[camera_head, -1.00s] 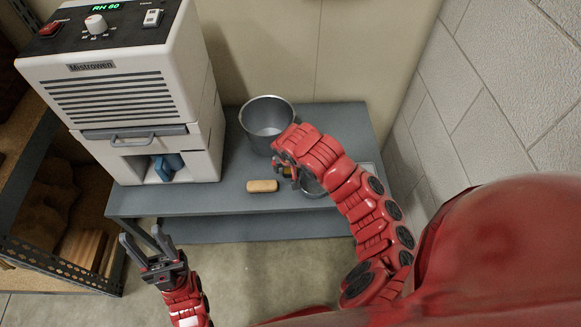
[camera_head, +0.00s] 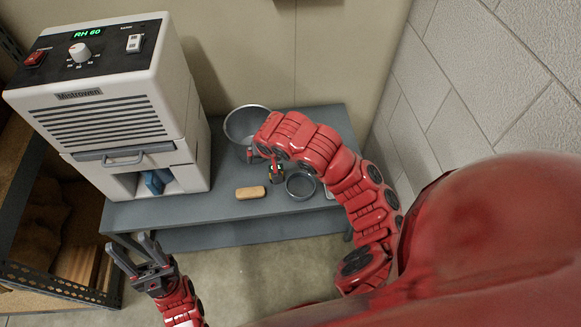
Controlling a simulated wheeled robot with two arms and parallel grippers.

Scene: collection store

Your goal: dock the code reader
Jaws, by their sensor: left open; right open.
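I cannot pick out the code reader for certain. A small dark item with coloured spots (camera_head: 277,174) stands on the grey bench (camera_head: 221,207), right by the fingers of my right gripper (camera_head: 263,160). That gripper is open; its forearm hides part of it, and I cannot tell whether it touches the item. A blue object (camera_head: 154,183) sits in the open bay of the white cabinet (camera_head: 105,115); its shape is mostly hidden. My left gripper (camera_head: 130,245) is open and empty, low in front of the bench's left end.
A metal bucket (camera_head: 236,124) stands at the back of the bench, partly behind my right arm. A tan block (camera_head: 250,192) and a round dark dish (camera_head: 300,186) lie near the front. Shelving (camera_head: 55,275) is at left, a block wall (camera_head: 480,85) at right.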

